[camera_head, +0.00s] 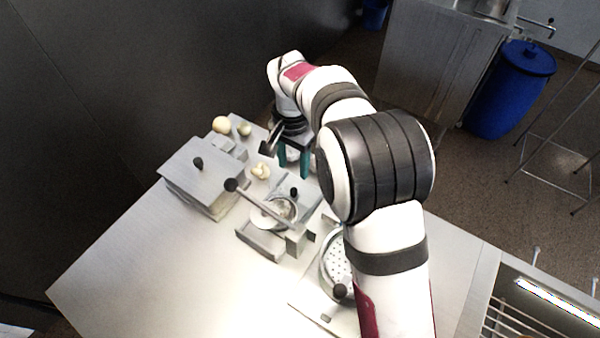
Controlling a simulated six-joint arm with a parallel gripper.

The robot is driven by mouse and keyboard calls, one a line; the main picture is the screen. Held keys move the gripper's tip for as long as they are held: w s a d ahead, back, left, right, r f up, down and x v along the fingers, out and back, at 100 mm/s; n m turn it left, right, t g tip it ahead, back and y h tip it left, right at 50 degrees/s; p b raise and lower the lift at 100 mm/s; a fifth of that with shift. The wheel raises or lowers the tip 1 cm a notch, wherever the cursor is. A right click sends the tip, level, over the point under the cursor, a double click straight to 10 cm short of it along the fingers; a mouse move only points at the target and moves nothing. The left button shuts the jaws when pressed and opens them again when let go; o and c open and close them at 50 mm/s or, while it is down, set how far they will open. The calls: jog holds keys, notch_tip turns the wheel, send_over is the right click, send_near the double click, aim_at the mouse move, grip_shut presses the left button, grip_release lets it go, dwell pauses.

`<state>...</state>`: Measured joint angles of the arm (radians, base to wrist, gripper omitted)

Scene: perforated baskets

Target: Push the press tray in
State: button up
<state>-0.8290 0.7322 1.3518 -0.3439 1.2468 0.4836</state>
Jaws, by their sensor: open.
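A metal press (260,243) with a long black-knobbed lever (262,203) stands mid-table, with a round metal part (281,208) under the lever. A flat tray-like plate (318,309) with a black knob (340,290) lies nearer the front, carrying a round perforated piece (336,264); my arm hides its right side. I cannot tell for certain which of these is the press tray. My gripper (293,164) is behind the press, pointing down with two teal fingers apart. It is open, and I see nothing between the fingers. Whether the fingertips touch anything is unclear.
A metal box (197,180) with a black-knobbed lid is at left. Pale round pieces (222,125) lie behind it, and small pale lumps (260,171) sit near my gripper. The steel table (150,270) is clear at front left. A blue barrel (512,90) stands on the floor.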

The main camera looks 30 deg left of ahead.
aim_at(294, 189)
notch_tip(294, 189, down, 9)
jog(key=shift+f, duration=0.2)
jog(key=shift+c, duration=0.3)
grip_shut()
dwell(1.0)
